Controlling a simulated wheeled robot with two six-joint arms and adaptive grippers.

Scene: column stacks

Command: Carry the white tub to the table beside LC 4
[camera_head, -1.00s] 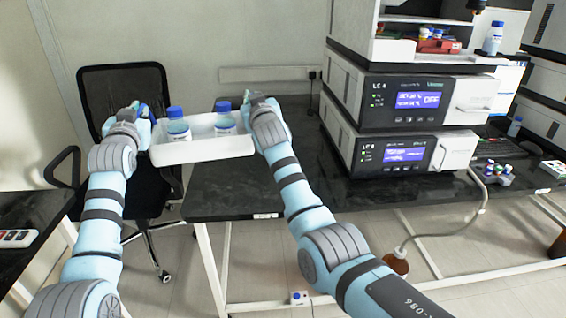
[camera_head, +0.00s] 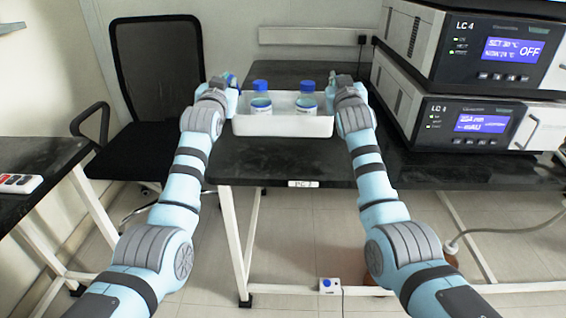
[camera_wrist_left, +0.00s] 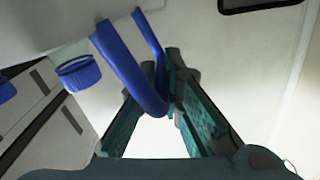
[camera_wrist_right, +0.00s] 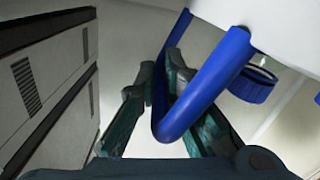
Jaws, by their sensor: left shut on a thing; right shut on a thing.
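The white tub (camera_head: 283,126) hangs level between my two grippers in the head view, over the left part of the dark table (camera_head: 270,172). Two blue-capped bottles (camera_head: 261,102) (camera_head: 307,103) stand in it. My left gripper (camera_wrist_left: 172,95) is shut on the tub's blue handle (camera_wrist_left: 128,68) at its left end. My right gripper (camera_wrist_right: 165,90) is shut on the other blue handle (camera_wrist_right: 205,88) at the right end. Whether the tub's underside touches the table cannot be told.
A second instrument (camera_head: 465,122) sits under LC 4, close to my right arm. A black office chair (camera_head: 150,110) stands left of the table. Another dark table (camera_head: 35,165) is at the far left. The tabletop behind the tub looks clear.

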